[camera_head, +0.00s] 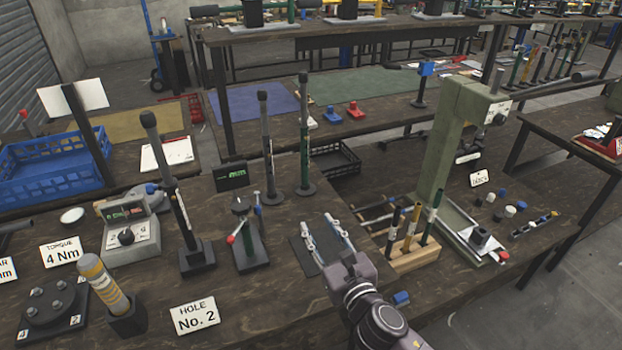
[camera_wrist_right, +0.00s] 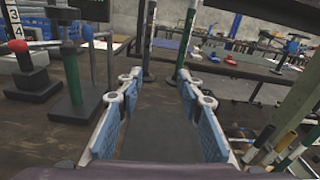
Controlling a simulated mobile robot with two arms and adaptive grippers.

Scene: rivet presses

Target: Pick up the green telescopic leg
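A tall upright leg with a green lower tube and a dark upper part (camera_head: 304,145) stands on a round dark base on the workbench. It also shows in the right wrist view (camera_wrist_right: 187,38), beyond and between the fingers, nearer the right one. My right gripper (camera_head: 323,230) is open and empty, its fingers spread over a dark mat and pointing toward the tall legs. In the right wrist view the gripper (camera_wrist_right: 160,92) has clear space between its blue pads. A shorter green tube (camera_head: 431,216) stands in a wooden holder to its right. My left gripper is not in view.
A grey-topped leg (camera_head: 266,150) stands just left of the green one. A small stand with a red knob (camera_head: 245,235) and a black leg (camera_head: 178,205) are farther left. The wooden holder (camera_head: 412,262) and a green press frame (camera_head: 445,145) stand on the right.

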